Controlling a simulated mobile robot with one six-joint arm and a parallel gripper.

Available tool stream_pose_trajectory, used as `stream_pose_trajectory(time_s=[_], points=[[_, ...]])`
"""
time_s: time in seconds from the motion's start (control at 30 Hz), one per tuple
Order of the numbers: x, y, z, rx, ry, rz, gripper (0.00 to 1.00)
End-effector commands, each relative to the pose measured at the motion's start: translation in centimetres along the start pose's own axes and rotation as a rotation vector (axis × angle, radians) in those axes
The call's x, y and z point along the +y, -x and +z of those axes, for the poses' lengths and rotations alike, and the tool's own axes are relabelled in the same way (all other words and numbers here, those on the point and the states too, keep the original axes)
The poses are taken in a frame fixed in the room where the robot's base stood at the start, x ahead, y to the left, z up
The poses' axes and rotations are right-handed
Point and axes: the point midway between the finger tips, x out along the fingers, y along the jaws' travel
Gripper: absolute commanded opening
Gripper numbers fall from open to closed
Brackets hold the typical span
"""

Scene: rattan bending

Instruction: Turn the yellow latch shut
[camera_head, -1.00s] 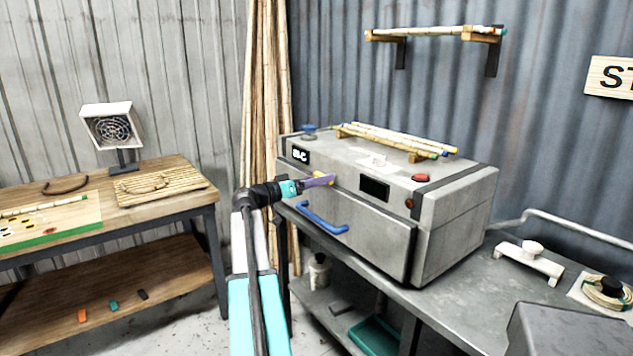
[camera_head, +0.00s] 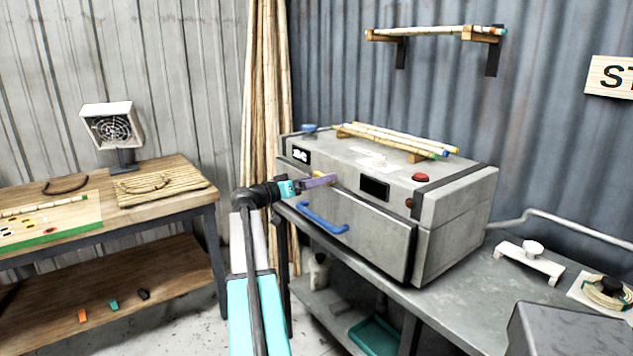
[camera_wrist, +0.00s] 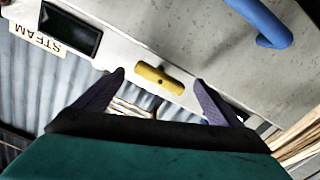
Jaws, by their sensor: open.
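The yellow latch (camera_wrist: 158,80) is a short bar on the front of the grey steam box (camera_head: 440,215), near the top edge of its door. In the wrist view it lies slightly tilted, between and just beyond the fingertips of my gripper (camera_wrist: 160,80). The fingers are open, one on each side of the latch's ends, with a gap on both sides. In the head view my gripper (camera_head: 325,180) is at the box front and partly covers the latch (camera_head: 332,175). The blue door handle (camera_head: 323,218) is below the latch, and the door looks closed.
Bamboo poles (camera_head: 395,138) rest on wooden blocks on the box top, near a red button (camera_head: 420,177). The box stands on a metal bench (camera_head: 470,300) with a white fixture (camera_head: 528,262). A wooden table (camera_head: 150,235) stands at the left, with open floor between.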

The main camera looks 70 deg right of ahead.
Motion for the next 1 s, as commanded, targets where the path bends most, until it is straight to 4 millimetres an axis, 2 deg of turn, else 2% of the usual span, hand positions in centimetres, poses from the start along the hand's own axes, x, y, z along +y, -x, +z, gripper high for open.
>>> stream_pose_trajectory(time_s=[0.27,0.73,1.0], points=[[0.0,3.1,0.2,0.001,0.0,-0.002,0.89],[0.0,10.6,0.1,0.001,0.0,-0.002,0.89],[0.0,13.1,0.1,0.001,0.0,-0.001,0.89]])
